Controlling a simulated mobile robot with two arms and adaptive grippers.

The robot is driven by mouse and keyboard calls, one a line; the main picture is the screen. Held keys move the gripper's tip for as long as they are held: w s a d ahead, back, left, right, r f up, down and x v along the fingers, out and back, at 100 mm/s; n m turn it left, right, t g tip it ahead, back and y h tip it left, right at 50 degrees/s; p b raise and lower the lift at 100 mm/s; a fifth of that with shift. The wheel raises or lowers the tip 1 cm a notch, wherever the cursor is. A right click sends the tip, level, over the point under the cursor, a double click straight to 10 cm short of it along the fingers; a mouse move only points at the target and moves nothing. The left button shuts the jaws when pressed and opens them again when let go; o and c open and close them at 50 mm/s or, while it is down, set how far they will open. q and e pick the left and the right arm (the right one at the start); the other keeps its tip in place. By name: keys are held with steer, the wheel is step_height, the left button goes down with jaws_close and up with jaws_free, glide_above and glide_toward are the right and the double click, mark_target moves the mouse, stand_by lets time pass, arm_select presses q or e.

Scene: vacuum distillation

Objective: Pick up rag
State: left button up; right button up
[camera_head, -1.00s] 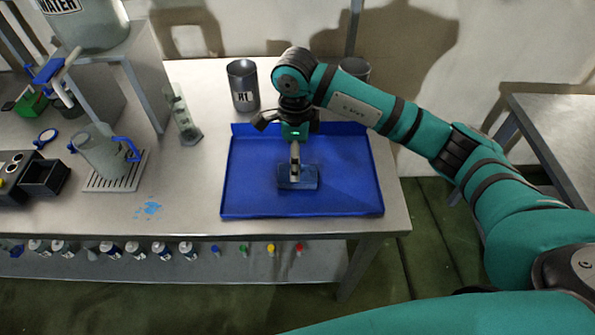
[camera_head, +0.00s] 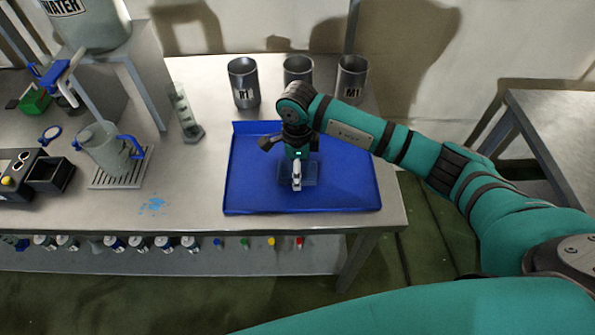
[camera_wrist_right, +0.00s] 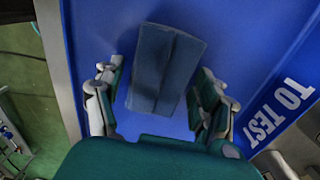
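The rag (camera_head: 312,174) is a folded dark blue cloth lying on the blue tray (camera_head: 345,190). In the right wrist view the rag (camera_wrist_right: 165,68) lies between the two fingers of my right gripper (camera_wrist_right: 160,105), with a gap on each side. That gripper is open and points down over the rag. In the head view my right gripper (camera_head: 297,184) covers the middle of the rag. Whether the fingertips touch the tray cannot be told. My left gripper is not in view.
Metal cups, including R1 (camera_head: 243,83) and M1 (camera_head: 351,79), stand behind the tray. A blue spill (camera_head: 153,205) is on the table (camera_head: 190,218). The tray's right part is free.

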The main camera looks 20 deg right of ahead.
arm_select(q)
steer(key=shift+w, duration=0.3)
arm_select(e)
steer(key=c, duration=0.9)
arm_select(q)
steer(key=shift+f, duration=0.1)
arm_select(e)
steer(key=shift+o, duration=0.2)
steer(key=shift+r, duration=0.2)
